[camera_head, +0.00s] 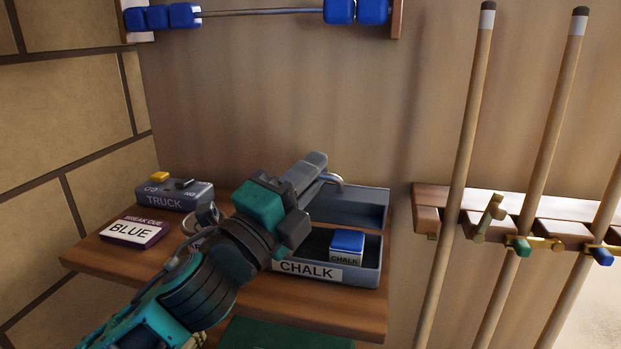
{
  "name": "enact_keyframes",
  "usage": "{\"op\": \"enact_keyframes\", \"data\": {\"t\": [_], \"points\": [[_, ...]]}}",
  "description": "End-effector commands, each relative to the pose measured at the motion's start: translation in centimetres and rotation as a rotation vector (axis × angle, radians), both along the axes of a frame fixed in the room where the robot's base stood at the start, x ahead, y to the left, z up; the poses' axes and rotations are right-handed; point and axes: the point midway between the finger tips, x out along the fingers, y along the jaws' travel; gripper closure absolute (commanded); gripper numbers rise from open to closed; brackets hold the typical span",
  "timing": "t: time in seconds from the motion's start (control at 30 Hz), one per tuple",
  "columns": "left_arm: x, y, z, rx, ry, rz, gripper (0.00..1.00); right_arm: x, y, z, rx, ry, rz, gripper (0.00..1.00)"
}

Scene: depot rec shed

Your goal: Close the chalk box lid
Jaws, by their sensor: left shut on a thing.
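The chalk box (374,272) is a grey-blue open tray with a white CHALK label on its front, on the wooden shelf. A blue chalk cube in a white CHALK wrapper (347,245) sits inside at the right. The lid (365,208) is raised at the back of the box, so the box stands open. A curved metal handle (334,179) shows at the lid's upper edge. My left gripper (321,177) is shut on this handle; its fingers partly hide the grip. My left arm hides the box's left part. My right gripper is not in view.
The shelf (300,306) also holds a grey TRUCK box (172,199), a purple BREAK CUE BLUE box (136,232) and a metal ring-like object (206,214) beside my arm. Several cues (458,165) stand in a wall rack at the right. A bead rail (260,12) hangs above.

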Motion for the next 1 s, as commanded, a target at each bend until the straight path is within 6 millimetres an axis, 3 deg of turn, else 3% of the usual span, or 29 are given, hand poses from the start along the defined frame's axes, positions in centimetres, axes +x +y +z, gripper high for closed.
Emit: {"op": "enact_keyframes", "data": {"t": [0.2, 0.23, 0.3, 0.63, 1.0], "points": [[0.0, 0.0, 0.0, 0.000, 0.000, 0.001, 1.00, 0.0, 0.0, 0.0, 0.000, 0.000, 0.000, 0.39], [0.0, 0.0, 0.0, 0.000, 0.000, 0.001, 0.84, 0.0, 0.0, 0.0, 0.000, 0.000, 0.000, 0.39], [0.0, 0.0, 0.0, 0.000, 0.001, 0.001, 0.79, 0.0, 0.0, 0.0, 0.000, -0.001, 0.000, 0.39], [-0.5, 0.5, -0.3, 0.000, 0.002, 0.001, 0.79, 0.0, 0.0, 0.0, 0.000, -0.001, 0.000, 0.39], [-5.5, 5.0, -2.8, 0.001, 0.006, 0.001, 0.79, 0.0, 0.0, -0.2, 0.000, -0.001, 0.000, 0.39]]}}
